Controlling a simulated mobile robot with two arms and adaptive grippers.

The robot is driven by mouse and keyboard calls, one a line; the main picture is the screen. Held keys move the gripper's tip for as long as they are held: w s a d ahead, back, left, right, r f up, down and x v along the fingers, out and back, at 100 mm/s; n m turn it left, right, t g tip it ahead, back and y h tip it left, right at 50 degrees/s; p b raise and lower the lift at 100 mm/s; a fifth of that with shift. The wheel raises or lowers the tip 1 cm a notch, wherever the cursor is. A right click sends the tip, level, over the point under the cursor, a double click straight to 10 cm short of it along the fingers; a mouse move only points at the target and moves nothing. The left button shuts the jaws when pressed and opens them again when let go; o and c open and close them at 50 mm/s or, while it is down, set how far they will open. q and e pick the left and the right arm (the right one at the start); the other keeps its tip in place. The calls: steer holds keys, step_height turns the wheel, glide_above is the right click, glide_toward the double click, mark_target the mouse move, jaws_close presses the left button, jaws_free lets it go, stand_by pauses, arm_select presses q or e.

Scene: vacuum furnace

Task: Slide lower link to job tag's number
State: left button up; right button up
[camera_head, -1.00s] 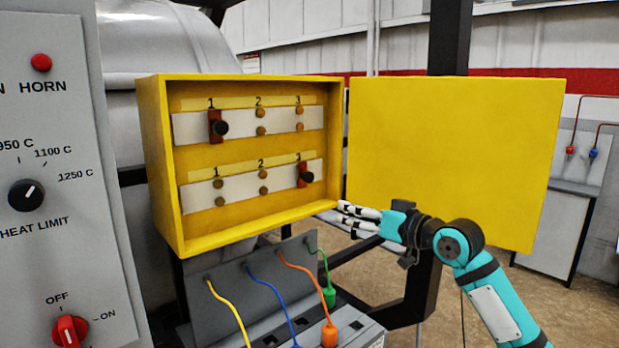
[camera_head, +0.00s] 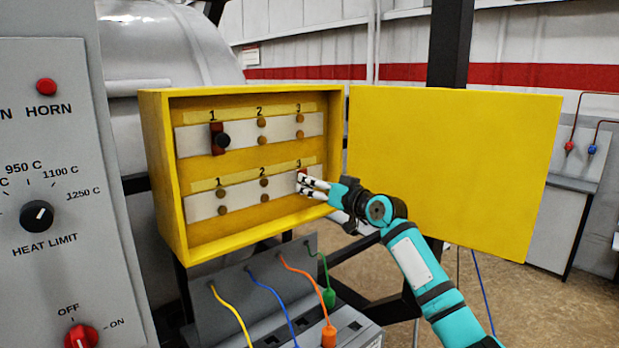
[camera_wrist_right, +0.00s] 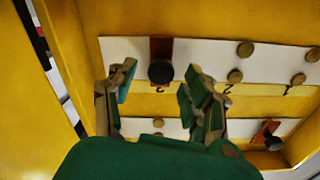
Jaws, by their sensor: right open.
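The lower link, a red-brown plate with a black knob (camera_wrist_right: 161,71), sits at position 3 of the lower white strip (camera_head: 240,197). In the head view my right gripper largely covers it. My right gripper (camera_head: 303,183) is open at that spot. In the right wrist view, which is upside down, its two fingers (camera_wrist_right: 158,88) are spread on either side of the knob, with gaps visible. The upper link (camera_head: 221,140) is at position 1 of the upper strip. No job tag is seen. My left gripper is not in view.
The yellow box (camera_head: 165,200) is open, its door (camera_head: 455,170) swung to the right behind my right arm. Yellow, blue, orange (camera_head: 304,271) and green cables hang below the box. A grey control panel (camera_head: 50,230) stands at the left.

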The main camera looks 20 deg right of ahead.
steer(key=shift+x, duration=1)
jaws_close()
